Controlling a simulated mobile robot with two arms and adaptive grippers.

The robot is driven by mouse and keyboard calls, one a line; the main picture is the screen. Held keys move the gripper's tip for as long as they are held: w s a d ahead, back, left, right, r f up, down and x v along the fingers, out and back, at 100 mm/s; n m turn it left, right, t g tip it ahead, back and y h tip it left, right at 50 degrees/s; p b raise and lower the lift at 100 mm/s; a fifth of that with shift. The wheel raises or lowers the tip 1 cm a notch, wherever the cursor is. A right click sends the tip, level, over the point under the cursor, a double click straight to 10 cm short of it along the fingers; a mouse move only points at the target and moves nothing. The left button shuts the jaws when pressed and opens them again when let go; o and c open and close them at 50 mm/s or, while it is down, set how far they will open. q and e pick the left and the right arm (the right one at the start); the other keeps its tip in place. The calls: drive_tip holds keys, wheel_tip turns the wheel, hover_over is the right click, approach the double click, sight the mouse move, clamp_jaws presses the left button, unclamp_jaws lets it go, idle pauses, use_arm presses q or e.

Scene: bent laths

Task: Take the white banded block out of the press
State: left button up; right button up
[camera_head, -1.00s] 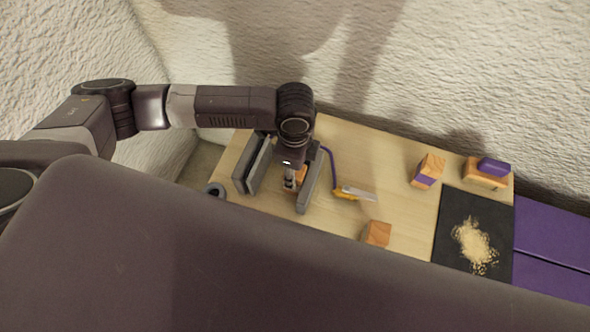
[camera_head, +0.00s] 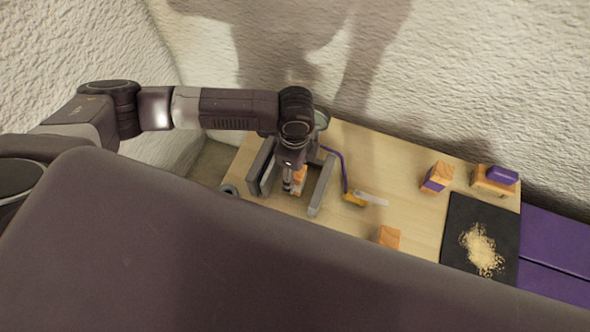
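The press (camera_head: 322,187) stands on the light wooden table, with grey upright jaws to the left and right of a gap. In the gap a piece of orange wood (camera_head: 300,176) shows, mostly hidden behind my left gripper; I cannot make out a white band on it. My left gripper (camera_head: 291,187) points down between the jaws, close against this wood. Its fingers are small and partly hidden, so I cannot tell whether they are open or shut on it. My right gripper is not in view.
A yellow-handled tool (camera_head: 354,200) and a purple strip (camera_head: 341,162) lie right of the press. Wooden blocks (camera_head: 387,237), one purple-banded (camera_head: 437,177), stand farther right, near a black mat (camera_head: 455,222) with shavings. A rough wall rises behind.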

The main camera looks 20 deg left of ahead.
use_arm(q)
drive_tip(key=shift+r, duration=0.2)
wheel_tip(320, 180, up, 12)
drive_tip(key=shift+f, duration=0.15)
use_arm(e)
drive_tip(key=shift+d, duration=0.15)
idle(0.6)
